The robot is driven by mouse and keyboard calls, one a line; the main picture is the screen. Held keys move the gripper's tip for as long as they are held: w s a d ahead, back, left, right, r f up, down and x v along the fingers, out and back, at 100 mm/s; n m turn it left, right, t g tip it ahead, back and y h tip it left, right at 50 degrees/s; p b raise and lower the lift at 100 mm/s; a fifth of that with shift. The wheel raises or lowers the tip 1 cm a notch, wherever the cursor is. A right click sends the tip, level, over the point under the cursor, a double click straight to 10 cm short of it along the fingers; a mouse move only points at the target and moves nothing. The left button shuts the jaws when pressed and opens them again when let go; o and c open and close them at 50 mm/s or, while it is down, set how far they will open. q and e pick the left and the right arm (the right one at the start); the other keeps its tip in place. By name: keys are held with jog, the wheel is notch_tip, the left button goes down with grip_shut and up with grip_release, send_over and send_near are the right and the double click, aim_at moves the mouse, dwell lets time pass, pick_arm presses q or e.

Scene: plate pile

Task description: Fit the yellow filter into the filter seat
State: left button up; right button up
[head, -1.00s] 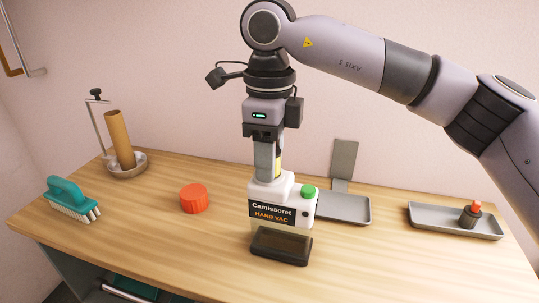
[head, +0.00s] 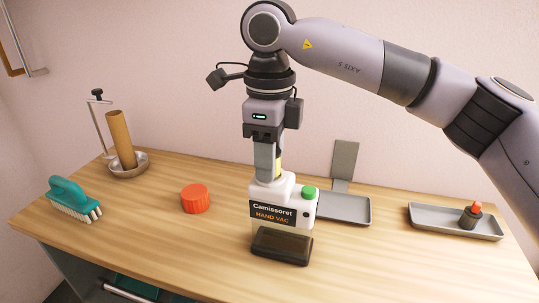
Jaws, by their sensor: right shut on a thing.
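The white hand vac (head: 296,210) stands upright near the middle of the table, with a green button (head: 308,192) on top and a dark clear bin at its base. My right gripper (head: 268,172) points straight down at the top of the vac. It is shut on the yellow filter (head: 278,166), of which only a narrow yellow strip shows beside the fingers. The filter's lower end and the filter seat are hidden by the vac's body and the fingers, so I cannot tell how deep it sits. My left gripper is not in view.
A red cap (head: 195,199) lies left of the vac. A teal brush (head: 73,199) and a holder with a cardboard tube (head: 121,141) stand at the left. A grey dustpan (head: 343,208) lies behind the vac. A grey tray (head: 440,222) with a small orange-topped part (head: 471,215) is at the right.

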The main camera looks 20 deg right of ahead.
jog(key=shift+f+b, duration=0.4)
jog(key=shift+f, duration=0.2)
dwell(0.5)
jog(key=shift+r, duration=0.1)
jog(key=shift+r+p, duration=0.45)
jog(key=shift+p, duration=0.05)
